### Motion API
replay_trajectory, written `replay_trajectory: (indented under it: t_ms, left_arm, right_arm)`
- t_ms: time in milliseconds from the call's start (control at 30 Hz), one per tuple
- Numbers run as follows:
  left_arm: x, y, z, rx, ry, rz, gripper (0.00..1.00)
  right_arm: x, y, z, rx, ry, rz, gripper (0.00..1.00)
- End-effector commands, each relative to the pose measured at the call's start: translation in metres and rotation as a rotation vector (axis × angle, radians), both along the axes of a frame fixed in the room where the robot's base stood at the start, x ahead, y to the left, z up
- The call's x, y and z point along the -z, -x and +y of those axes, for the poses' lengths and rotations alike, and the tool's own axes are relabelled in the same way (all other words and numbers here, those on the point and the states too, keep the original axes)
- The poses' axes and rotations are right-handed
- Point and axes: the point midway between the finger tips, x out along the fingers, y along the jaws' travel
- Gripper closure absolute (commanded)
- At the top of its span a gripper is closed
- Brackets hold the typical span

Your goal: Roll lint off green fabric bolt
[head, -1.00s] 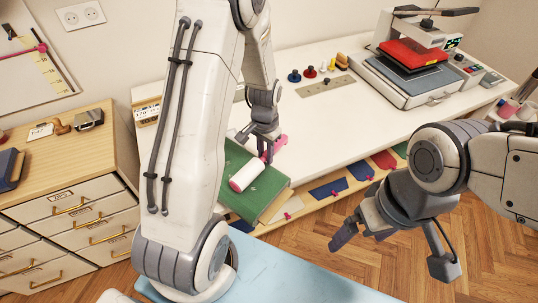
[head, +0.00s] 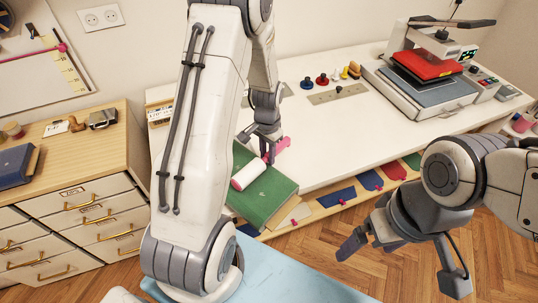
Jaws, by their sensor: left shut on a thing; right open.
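The green fabric bolt (head: 268,204) lies at the front left edge of the white table, partly hidden behind my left arm. A lint roller with a white cylinder (head: 248,174) and a pink handle (head: 283,144) is over the bolt. Its white cylinder appears to rest on the bolt's top, though exact contact is hard to tell. My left gripper (head: 268,153) is shut on the lint roller by its handle end. My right gripper (head: 402,262) is open and empty, held over the floor to the right of the bolt.
The white table (head: 335,125) has free room right of the bolt. A heat press (head: 425,80) stands at its far right, with spools (head: 322,80) and a ruler (head: 338,94) at the back. Fabric swatches (head: 337,196) line the front. A drawer cabinet (head: 75,215) stands left.

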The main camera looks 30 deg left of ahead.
Motion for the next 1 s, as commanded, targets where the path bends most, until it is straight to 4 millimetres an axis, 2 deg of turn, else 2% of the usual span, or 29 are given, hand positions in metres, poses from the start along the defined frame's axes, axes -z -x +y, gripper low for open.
replay_trajectory:
  t_ms: [267,633,1000]
  left_arm:
    - [0.000,-0.001,0.004,-0.002,0.000,0.000,1.00]
    - [-0.002,-0.007,0.027,-0.002,0.000,-0.002,1.00]
    - [-0.002,-0.007,0.030,-0.001,0.000,-0.002,1.00]
  right_arm:
    - [-0.001,0.000,0.000,0.000,0.000,0.000,0.03]
    - [-0.005,0.000,0.000,0.000,0.000,0.000,0.03]
    - [-0.005,0.000,0.000,0.000,0.000,0.000,0.03]
